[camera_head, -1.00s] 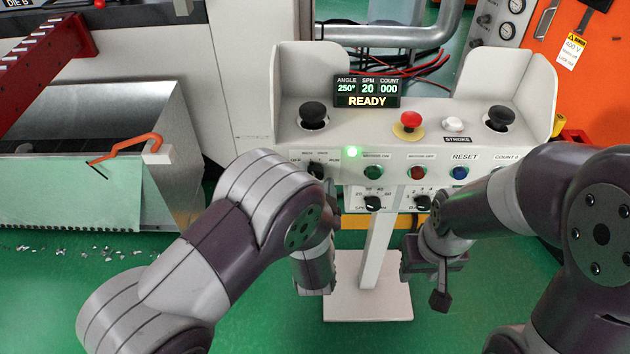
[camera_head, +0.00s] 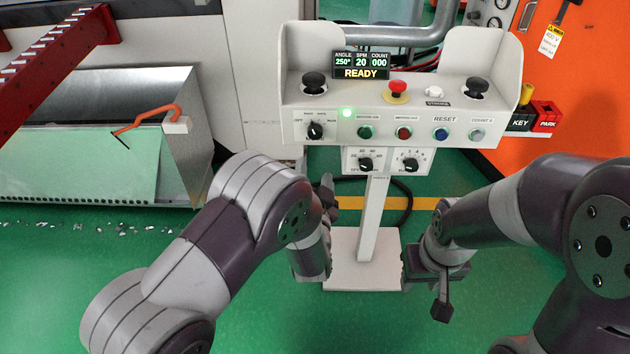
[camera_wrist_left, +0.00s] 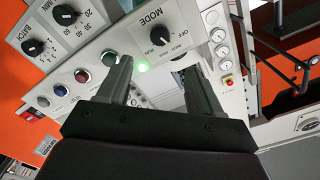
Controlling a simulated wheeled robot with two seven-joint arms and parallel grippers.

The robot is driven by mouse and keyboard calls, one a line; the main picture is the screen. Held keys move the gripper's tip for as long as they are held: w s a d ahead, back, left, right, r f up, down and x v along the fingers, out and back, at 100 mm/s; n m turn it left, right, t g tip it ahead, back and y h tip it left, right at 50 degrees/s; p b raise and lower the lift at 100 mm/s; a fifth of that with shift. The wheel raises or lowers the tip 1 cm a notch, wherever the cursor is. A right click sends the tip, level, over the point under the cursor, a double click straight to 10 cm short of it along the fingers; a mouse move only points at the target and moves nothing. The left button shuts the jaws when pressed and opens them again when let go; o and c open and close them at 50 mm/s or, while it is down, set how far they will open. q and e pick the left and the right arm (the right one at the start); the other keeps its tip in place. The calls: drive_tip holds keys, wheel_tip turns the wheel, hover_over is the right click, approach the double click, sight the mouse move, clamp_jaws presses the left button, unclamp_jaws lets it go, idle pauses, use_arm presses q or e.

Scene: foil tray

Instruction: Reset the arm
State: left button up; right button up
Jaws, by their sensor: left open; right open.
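My left arm comes in from the left in the head view, and its gripper (camera_head: 326,196) is partly hidden behind my own wrist, below the control panel. In the left wrist view the left gripper (camera_wrist_left: 160,85) is open and empty, with the panel face beyond its two fingers. My right gripper (camera_head: 428,285) hangs low to the right of the panel's post, apart from it, and looks empty. The control panel (camera_head: 290,98) stands upright with a lit READY display (camera_head: 361,66), a red mushroom button (camera_head: 396,90) and a blue RESET button (camera_head: 441,134).
A mode knob (camera_head: 315,130) and lower dials sit on the panel front. The white post (camera_head: 374,215) stands on a base plate (camera_head: 350,283) between my arms. A metal bin (camera_head: 182,130) with an orange-handled hook (camera_head: 150,115) is at left. KEY and PARK holders (camera_head: 545,113) are at right.

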drive_tip(key=shift+s, duration=0.25)
drive_tip(key=shift+w, duration=0.1)
